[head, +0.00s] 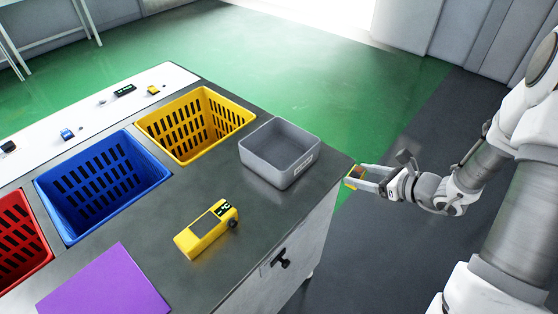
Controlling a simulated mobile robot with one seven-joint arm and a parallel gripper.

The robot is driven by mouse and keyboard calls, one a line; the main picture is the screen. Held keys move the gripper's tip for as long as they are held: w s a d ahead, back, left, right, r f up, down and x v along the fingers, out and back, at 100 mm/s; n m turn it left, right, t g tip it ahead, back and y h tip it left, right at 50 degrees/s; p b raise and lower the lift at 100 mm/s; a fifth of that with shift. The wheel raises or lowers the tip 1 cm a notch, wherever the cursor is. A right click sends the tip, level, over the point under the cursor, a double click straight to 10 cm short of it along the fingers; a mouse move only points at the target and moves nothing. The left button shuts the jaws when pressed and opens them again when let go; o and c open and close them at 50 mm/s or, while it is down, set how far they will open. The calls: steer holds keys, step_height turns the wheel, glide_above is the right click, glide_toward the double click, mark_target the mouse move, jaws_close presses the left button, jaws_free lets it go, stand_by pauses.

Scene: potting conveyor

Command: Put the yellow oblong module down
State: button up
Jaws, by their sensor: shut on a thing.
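My gripper (356,175) is at the right end of the grey table, just off its edge. It is shut on a small yellow module (353,180), of which only a part shows between the fingers. Its full shape is hidden, and I cannot tell whether it touches the table edge.
The grey table (265,215) bears an open grey bin (268,170), a yellow handheld device (195,241) and a purple sheet (105,285). Red (40,249), blue (140,160) and yellow (240,122) baskets are set in it. Small parts lie on the white conveyor (100,118) behind.

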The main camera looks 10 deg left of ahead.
steer(key=s+a+r+m+t+h+b, duration=0.15)
steer(key=a+r+b, duration=0.35)
steer(key=a+r, duration=0.8)
steer(key=shift+w+a+f+b, duration=0.75)
steer(key=shift+w+a+f, duration=0.6)
steer(key=shift+f, duration=0.5)
steer(key=shift+w+a+f+b, duration=0.8)
steer(key=shift+w+a+f, duration=0.2)
steer(key=shift+a+f, duration=0.65)
steer(key=shift+w+a+f+b, duration=0.75)
steer(key=shift+w+a+f, duration=0.5)
steer(key=shift+f, duration=0.75)
steer(key=shift+f+b, duration=0.35)
steer(key=shift+b, duration=0.2)
steer(key=shift+f+b, duration=0.25)
steer(key=shift+b, duration=0.05)
